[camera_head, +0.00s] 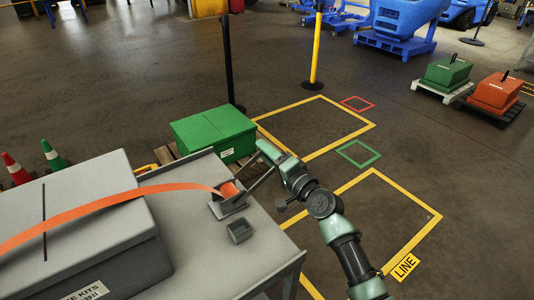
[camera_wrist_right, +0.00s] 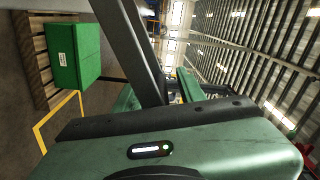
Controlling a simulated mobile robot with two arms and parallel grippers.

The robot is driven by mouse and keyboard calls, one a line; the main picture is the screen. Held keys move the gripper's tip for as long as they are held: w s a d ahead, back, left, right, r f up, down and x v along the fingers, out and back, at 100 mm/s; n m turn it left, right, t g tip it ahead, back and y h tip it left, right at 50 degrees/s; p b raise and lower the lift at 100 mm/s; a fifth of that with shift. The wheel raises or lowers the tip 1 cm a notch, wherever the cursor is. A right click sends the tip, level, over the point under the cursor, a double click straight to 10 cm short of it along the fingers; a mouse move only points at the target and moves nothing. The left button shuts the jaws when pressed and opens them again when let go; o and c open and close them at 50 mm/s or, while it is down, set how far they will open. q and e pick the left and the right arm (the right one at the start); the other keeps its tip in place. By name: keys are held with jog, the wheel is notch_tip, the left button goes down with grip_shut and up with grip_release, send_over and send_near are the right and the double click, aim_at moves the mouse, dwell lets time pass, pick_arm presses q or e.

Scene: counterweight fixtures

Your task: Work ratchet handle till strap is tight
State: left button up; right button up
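An orange strap (camera_head: 110,199) runs over a grey case (camera_head: 75,240) and into a grey ratchet (camera_head: 230,207) on the grey table. The strap winds onto an orange roll (camera_head: 229,188) in the ratchet. The strap bows upward between the case and the ratchet. The ratchet handle (camera_head: 261,181) slants up and right from the ratchet. My right gripper (camera_head: 268,165) is at the handle's upper end; the view is too small to tell whether its fingers are closed on it. Dark bars (camera_wrist_right: 145,50) cross the right wrist view, close to the camera. My left gripper is not in view.
A small grey open box (camera_head: 240,231) sits on the table (camera_head: 205,265) near the ratchet. A green crate (camera_head: 213,133) on a pallet stands behind; it also shows in the wrist view (camera_wrist_right: 75,55). Yellow floor outlines (camera_head: 408,248) lie to the right. Black and yellow posts stand behind.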

jog(key=v, duration=0.7)
jog(key=shift+s+d, duration=0.2)
jog(key=shift+s, duration=0.15)
